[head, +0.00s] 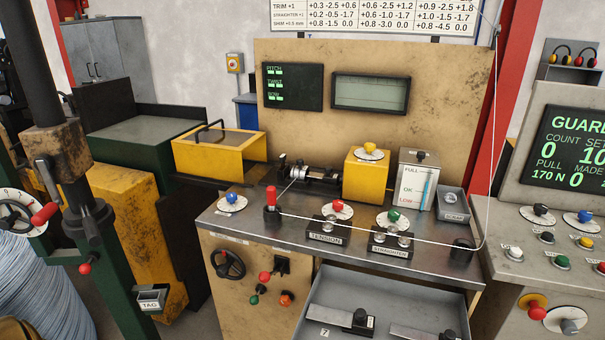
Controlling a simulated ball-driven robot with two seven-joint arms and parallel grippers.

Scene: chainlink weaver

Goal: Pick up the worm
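No part is labelled as a worm, so I cannot tell for certain which one it is. A small silver cylindrical part (298,174) sits in a dark holder (322,178) at the back of the steel bench top, left of a yellow block (366,177). In the open grey drawer (318,292) below lie flat metal strips with black end blocks, one at the left (345,324) and one at the right (412,333). The lower edge of the picture cuts off the drawer. Neither of my grippers shows in the head view.
A wire (350,236) crosses the bench front past the tension (324,228) and straighten (392,240) rollers, then rises at the right. A red-handled lever (271,202) stands at the left. A yellow guard box (218,152) is beside the bench. A scrap bin (452,205) sits at right.

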